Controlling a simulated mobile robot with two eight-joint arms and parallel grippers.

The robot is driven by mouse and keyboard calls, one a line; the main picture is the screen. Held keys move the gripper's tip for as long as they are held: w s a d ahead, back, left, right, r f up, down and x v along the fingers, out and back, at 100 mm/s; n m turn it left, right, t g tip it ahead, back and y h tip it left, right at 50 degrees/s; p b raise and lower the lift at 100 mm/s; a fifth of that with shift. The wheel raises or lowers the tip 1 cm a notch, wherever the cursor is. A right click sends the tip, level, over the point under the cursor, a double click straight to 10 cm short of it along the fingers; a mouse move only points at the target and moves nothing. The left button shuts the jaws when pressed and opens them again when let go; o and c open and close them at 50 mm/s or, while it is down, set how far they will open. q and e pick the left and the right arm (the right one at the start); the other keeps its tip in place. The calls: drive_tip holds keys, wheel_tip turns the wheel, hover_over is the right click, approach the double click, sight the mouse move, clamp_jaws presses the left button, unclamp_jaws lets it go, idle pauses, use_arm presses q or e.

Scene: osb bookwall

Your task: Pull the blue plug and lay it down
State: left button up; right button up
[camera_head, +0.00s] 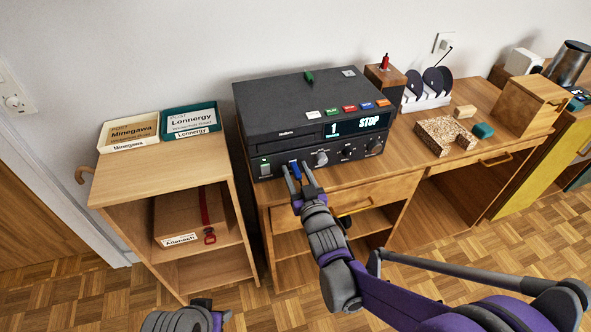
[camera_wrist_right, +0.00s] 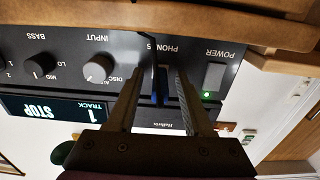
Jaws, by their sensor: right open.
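The blue plug (camera_head: 295,171) sits in the PHONES socket on the front of the black player (camera_head: 290,105), left of the round knobs in the head view. It also shows in the right wrist view (camera_wrist_right: 161,84), upside down there. My right gripper (camera_head: 296,167) is open, its fingers on either side of the plug; the wrist view shows gaps between the plug and the fingers (camera_wrist_right: 159,72). My left arm's end (camera_head: 190,318) shows at the bottom edge of the head view; its jaws cannot be made out.
The player's display reads 1 STOP; coloured buttons (camera_head: 349,109) lie on top. The wooden desk (camera_head: 343,197) has a narrow bare strip before the player. A lower shelf unit (camera_head: 170,165) stands left.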

sight(300, 179)
idle(0.3)
clamp_jaws()
drive_tip(key=shift+s, duration=0.15)
idle(1.3)
drive_tip(key=shift+v, duration=2.9)
drive_tip(key=shift+d, duration=0.1)
